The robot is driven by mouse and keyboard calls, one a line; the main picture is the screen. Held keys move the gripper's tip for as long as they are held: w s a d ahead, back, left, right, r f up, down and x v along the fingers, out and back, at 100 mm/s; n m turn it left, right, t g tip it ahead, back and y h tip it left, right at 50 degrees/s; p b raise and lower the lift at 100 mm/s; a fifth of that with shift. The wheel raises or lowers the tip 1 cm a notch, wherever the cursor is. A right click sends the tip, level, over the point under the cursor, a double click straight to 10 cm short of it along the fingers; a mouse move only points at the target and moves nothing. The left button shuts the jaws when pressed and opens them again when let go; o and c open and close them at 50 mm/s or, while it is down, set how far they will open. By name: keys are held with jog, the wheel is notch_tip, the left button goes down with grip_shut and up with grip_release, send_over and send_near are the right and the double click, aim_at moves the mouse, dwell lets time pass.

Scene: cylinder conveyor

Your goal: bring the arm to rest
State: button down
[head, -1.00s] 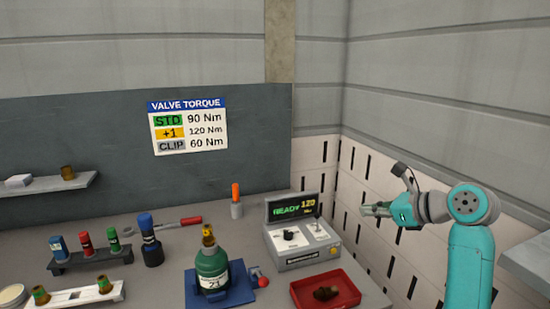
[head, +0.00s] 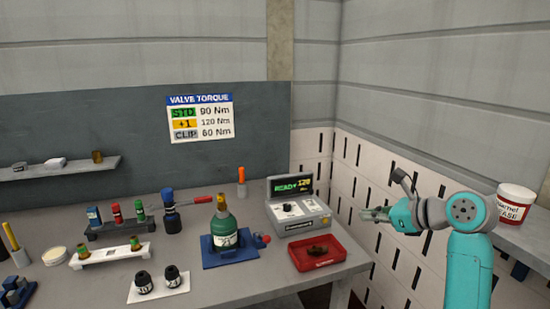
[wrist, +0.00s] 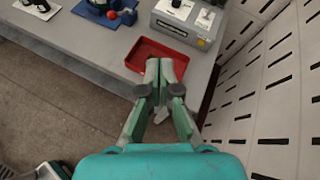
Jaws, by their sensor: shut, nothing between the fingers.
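My gripper (head: 368,214) is in the head view at the right, at the end of my teal arm, held out in the air to the right of the bench. Its fingers are together with nothing between them. In the wrist view my gripper (wrist: 166,66) points toward the red tray (wrist: 143,50) and overlaps its near edge in the picture. A gap shows between my gripper and the tray in the head view.
The green cylinder (head: 224,228) stands in a blue holder (head: 206,246). The torque unit (head: 290,232) reads READY 120. A white grease tub (head: 516,196) stands on a shelf at right. The slotted wall (head: 350,185) is behind my arm. Open floor shows in the wrist view (wrist: 60,95).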

jog(key=s+a+f+n+t+h, duration=0.15)
jog(key=s+f, duration=0.25)
jog(key=f, duration=0.5)
jog(key=s+a+f+n+h, duration=0.15)
jog(key=s+f, duration=0.25)
jog(key=f, duration=0.6)
jog(key=s+f+n+t+h, duration=0.1)
jog(key=s+f+n, duration=0.1)
jog(key=s+f, duration=0.5)
jog(key=s+a+f+n+h, duration=0.1)
jog(key=s+f+n+h, duration=0.3)
jog(key=s+f, duration=0.8)
jog(key=s+r+n, duration=0.3)
jog(key=s+n, duration=0.2)
jog(key=s, duration=0.5)
jog(key=s+r+n+t, duration=0.1)
jog(key=s+r+n, duration=0.3)
jog(key=s, duration=0.6)
jog(key=s+r+n+t, duration=0.1)
jog(key=s+r+n, duration=0.3)
jog(key=s+n, duration=0.4)
jog(key=s, duration=0.2)
jog(key=shift+s+a, duration=0.3)
jog(key=shift+a, duration=0.1)
